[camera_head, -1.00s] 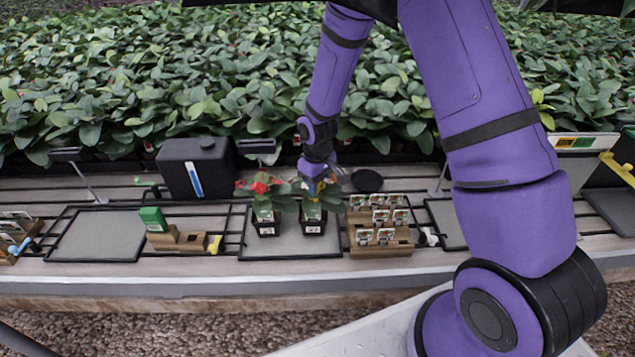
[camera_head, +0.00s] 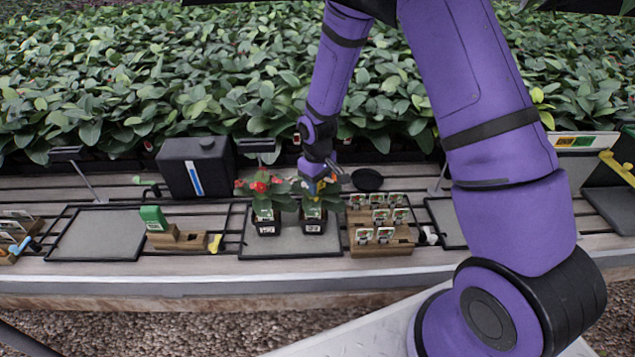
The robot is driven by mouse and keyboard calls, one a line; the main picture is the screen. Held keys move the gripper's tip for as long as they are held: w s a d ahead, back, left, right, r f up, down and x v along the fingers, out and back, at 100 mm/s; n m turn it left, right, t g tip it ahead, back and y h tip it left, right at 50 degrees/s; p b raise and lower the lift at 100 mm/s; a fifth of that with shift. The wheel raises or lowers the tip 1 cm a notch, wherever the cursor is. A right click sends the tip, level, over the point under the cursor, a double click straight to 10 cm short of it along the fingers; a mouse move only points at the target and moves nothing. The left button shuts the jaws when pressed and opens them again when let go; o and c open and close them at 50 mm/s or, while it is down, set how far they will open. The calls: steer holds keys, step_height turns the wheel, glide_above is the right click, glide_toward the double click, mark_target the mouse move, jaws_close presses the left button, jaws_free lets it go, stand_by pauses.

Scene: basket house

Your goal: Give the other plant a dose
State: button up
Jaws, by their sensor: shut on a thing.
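Two small potted plants stand side by side on a grey tray (camera_head: 288,243). The left plant (camera_head: 262,187) has red flowers and a black pot. The right plant (camera_head: 312,208) has green leaves and a black pot with a white label. My gripper (camera_head: 317,186) is low over the right plant, among or just in front of its upper leaves. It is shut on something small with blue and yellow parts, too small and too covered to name. Whether that thing touches the plant cannot be told.
A black canister (camera_head: 196,167) with a blue-white strip stands behind at left. A wooden block with a green card (camera_head: 153,217) sits left of the tray. A wooden rack (camera_head: 380,246) of labels stands close at right. An empty tray (camera_head: 97,236) lies at far left.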

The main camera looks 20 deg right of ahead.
steer(key=shift+r, duration=3.5)
